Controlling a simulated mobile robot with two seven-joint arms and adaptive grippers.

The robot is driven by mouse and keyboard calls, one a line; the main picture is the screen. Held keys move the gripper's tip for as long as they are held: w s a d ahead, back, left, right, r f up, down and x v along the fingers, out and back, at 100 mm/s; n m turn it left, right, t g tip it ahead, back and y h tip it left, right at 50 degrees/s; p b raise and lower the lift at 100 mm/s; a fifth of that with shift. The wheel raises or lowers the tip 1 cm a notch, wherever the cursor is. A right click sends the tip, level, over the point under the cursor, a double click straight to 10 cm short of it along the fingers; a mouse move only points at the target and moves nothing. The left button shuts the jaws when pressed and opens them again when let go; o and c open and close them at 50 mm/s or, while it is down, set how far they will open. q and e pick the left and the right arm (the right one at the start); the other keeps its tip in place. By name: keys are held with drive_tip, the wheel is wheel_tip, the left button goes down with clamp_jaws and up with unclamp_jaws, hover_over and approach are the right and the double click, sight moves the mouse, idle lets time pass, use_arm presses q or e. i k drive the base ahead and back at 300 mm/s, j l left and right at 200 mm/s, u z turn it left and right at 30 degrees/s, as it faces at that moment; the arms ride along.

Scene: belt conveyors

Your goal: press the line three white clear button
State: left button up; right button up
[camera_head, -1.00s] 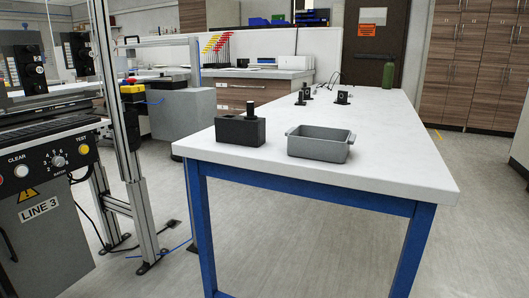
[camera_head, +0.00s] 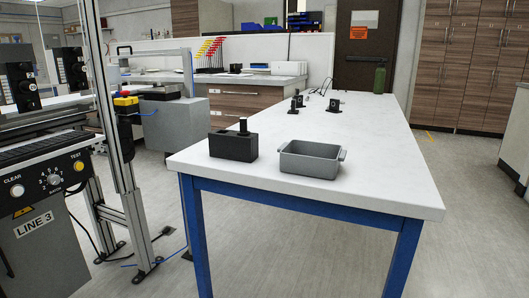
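The white CLEAR button (camera_head: 17,191) sits at the left edge of the view, on the dark control panel of the machine marked LINE 3 (camera_head: 34,224). The word CLEAR is printed just above it. A rotary dial (camera_head: 54,180) and a yellow TEST button (camera_head: 79,166) are to its right on the same panel. Neither of my grippers shows in the view, so nothing is seen touching the button.
A white table with blue legs (camera_head: 385,185) fills the middle and right. It bears a black block (camera_head: 233,147), a grey bin (camera_head: 310,160) and small black parts. A metal frame post (camera_head: 108,110) stands right of the panel.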

sight(18, 190)
drive_tip(key=u, duration=1.5)
